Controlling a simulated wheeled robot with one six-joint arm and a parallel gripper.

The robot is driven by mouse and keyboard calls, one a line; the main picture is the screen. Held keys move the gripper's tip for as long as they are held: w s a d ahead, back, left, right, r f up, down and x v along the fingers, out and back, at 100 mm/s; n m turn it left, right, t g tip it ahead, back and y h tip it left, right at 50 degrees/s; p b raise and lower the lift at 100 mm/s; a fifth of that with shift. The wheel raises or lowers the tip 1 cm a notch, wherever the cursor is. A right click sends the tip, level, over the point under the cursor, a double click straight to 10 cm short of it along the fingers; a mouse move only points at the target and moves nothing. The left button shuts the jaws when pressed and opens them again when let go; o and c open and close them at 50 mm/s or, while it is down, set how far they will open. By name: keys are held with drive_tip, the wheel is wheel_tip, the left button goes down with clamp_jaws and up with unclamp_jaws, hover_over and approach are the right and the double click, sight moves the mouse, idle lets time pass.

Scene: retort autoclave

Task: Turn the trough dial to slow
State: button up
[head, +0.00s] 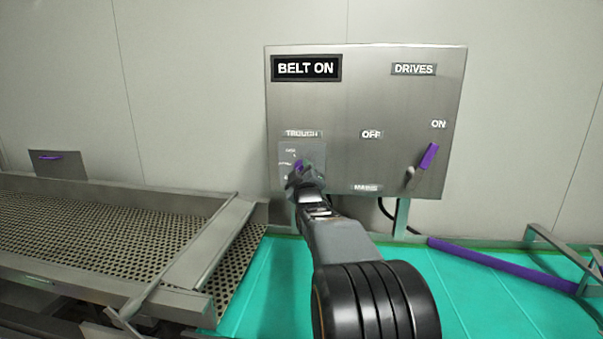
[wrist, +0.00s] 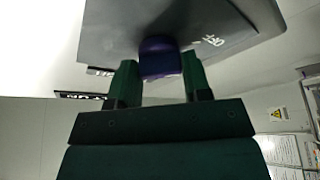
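The trough dial (head: 299,165) is a purple knob on a small grey plate (head: 288,152) under the "TROUGH" label, low on the left of the steel control box. My gripper (head: 303,174) is at the dial and hides most of it in the head view. Small marks on the plate are too blurred to read, and where the dial points is unclear.
The control box (head: 365,100) also bears a "BELT ON" sign (head: 306,68) and a purple-handled drives lever (head: 424,167), by "ON". A perforated trough (head: 110,230) lies at left. A teal belt (head: 480,300) with a purple bar (head: 500,264) lies below and right.

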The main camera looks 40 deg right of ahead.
drive_tip(key=c, duration=0.4)
drive_tip(key=shift+w+a+f+m+g+h+b, duration=0.1)
drive_tip(key=shift+m+g+h+b, duration=0.4)
drive_tip(key=shift+m+h+b, duration=1)
drive_tip(key=shift+w+a+r+m+g+h+b, duration=0.1)
drive_tip(key=shift+m+g+h+b, duration=0.45)
drive_tip(key=shift+m+b, duration=1.9)
drive_tip(key=shift+f+m+g+h+b, duration=0.1)
drive_tip(key=shift+m+g+h+b, duration=0.65)
drive_tip(key=shift+m, duration=2.1)
drive_tip(key=shift+m+h+b, duration=0.3)
drive_tip(key=shift+h, duration=0.2)
drive_tip(key=o, duration=0.9)
drive_tip(key=shift+o, duration=0.2)
drive_tip(key=b+v, duration=0.3)
drive_tip(key=v, duration=1)
drive_tip(key=shift+s+a+f+b, duration=0.2)
drive_tip(key=shift+s+f+b, duration=0.1)
